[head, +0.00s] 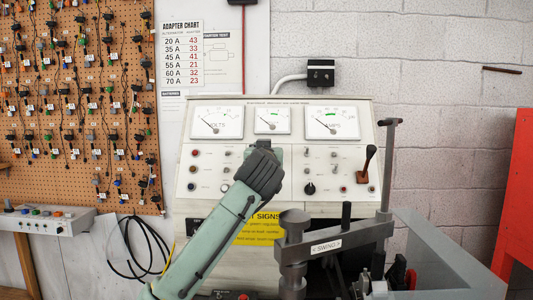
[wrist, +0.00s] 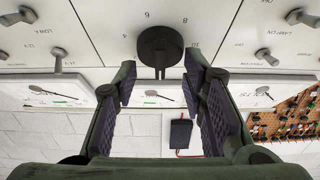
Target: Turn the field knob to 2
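A round black knob (wrist: 160,46) with a raised bar fills the middle of the wrist view, which is upside down. Printed numbers, among them 4, 6, 8 and 10, ring it on the pale panel. My gripper (wrist: 160,76) is open, with one finger on each side of the knob and gaps to both; I cannot tell the depth between tips and knob. In the head view my gripper (head: 267,150) is in front of the panel's middle section and hides this knob.
The test bench panel (head: 340,160) carries gauges, small switches, another black knob (head: 309,188) and a lever (head: 366,164) at right. A clamp post (head: 385,170) with a "SWING" arm stands in front. In the wrist view, toggle switches (wrist: 57,60) flank the knob on both sides.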

